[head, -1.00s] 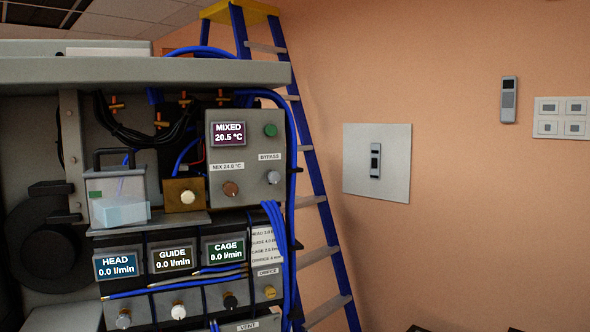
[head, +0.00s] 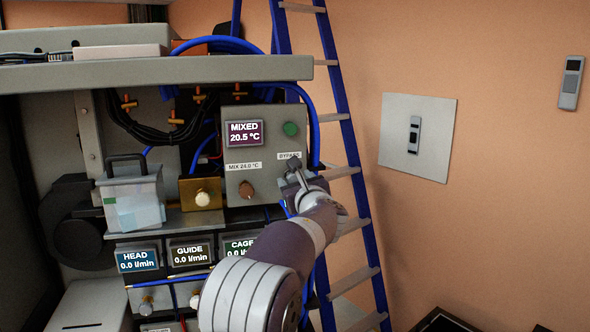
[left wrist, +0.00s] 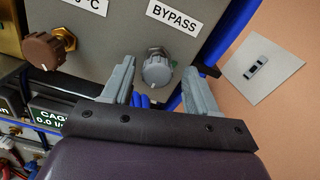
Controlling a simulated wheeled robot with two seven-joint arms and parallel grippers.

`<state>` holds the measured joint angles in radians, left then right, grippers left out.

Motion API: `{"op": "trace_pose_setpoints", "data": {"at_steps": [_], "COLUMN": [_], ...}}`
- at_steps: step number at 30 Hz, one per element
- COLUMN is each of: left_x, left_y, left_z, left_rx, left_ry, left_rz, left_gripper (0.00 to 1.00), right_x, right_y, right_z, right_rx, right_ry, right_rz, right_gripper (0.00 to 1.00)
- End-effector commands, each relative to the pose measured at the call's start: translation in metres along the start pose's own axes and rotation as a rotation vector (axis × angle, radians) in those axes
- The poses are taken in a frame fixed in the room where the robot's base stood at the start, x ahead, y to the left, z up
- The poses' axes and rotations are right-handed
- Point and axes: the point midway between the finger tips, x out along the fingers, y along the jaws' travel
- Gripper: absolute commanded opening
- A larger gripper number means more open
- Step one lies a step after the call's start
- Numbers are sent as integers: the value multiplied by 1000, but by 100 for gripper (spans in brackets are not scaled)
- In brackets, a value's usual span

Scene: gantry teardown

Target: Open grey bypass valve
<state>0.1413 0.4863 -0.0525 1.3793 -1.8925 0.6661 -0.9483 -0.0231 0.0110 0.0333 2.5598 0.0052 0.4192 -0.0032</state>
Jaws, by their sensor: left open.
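The grey bypass valve (left wrist: 157,70) is a small ridged knob under the BYPASS label (left wrist: 174,15) on the grey mixing panel (head: 262,155). In the head view the valve is mostly hidden behind my left gripper (head: 297,176). My left gripper also shows in the left wrist view (left wrist: 155,88), open, with one finger on each side of the knob and gaps between them and it. The knob sits between and slightly beyond the fingertips. My right gripper is not in view.
A brown mix knob (left wrist: 48,50) sits left on the same panel. Blue hoses (head: 313,120) run along the panel's right edge. A blue ladder (head: 345,140) stands behind, right. Flow displays (head: 190,254) are below. A wall plate (head: 418,150) is at the right.

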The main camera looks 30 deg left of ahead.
Motion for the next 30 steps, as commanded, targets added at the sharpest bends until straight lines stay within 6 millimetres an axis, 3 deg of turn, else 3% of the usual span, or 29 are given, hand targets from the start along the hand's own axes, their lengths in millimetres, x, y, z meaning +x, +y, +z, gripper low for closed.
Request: {"op": "trace_pose_setpoints", "data": {"at_steps": [4, 12, 14, 17, 18, 30], "left_x": [11, 13, 13, 12, 12, 12], "left_y": [0, 0, 0, 0, 0, 1], "left_z": [1, -1, -1, -1, -1, -4], "left_rx": [-1, -1, -2, -2, -2, -71], "left_ry": [0, 1, 1, 1, 1, 0], "left_rz": [0, 0, 0, -1, -1, 0], "left_gripper": [59, 59, 42, 10, 4, 3], "right_x": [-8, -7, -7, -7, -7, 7], "right_y": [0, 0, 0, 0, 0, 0], "right_z": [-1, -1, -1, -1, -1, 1], "right_rx": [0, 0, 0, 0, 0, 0], "right_ry": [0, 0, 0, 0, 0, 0], "right_rz": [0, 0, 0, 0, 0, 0], "right_gripper": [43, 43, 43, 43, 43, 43]}}
